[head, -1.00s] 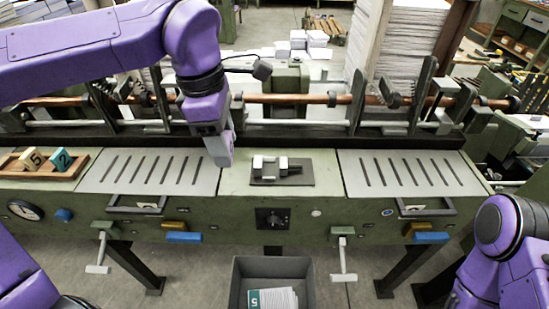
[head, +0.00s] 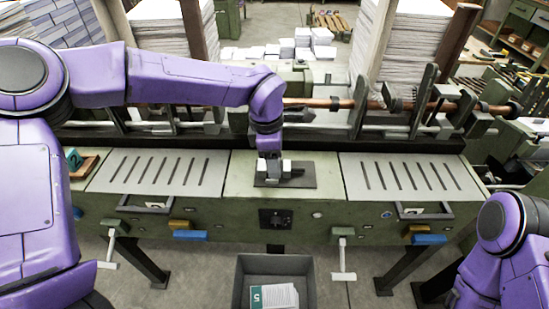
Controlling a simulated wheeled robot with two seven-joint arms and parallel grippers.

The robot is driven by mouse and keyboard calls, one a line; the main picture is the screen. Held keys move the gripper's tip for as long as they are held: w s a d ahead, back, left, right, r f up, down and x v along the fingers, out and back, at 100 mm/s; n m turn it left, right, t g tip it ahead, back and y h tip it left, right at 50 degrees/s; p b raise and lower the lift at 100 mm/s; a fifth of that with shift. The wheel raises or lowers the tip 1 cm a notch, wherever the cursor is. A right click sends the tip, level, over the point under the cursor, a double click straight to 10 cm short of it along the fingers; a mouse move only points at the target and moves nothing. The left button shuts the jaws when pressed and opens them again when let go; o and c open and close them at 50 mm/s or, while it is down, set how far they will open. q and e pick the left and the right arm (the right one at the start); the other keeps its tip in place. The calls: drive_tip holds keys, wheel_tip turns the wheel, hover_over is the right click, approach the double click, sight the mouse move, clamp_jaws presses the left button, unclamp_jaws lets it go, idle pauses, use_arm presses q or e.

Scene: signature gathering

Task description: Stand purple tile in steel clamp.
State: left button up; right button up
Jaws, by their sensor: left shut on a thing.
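The steel clamp (head: 298,173) sits on a dark plate (head: 305,182) on the middle of the green machine. Its pale blocks show beside my left gripper (head: 272,174), which points down at the clamp's left part. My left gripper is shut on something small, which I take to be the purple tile. The gripper hides it, so its colour and tilt cannot be made out. Whether it touches the clamp cannot be told. My right arm shows at the lower right, with its gripper out of view.
A wooden tray (head: 88,167) with a teal tile (head: 73,160) marked 2 is partly hidden by my left arm. Slotted plates (head: 150,172) (head: 405,178) flank the clamp. A grey bin (head: 243,285) holding papers stands in front. A copper-coloured rod (head: 335,103) runs behind.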

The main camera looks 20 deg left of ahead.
use_arm(q)
drive_tip(key=shift+f, duration=0.15)
drive_tip(key=o, duration=1)
drive_tip(key=shift+o, duration=0.2)
wheel_tip(320, 180, up, 12)
drive_tip(key=a, duration=0.1)
drive_tip(key=shift+s+a+r, duration=0.2)
drive_tip(key=shift+s, duration=0.05)
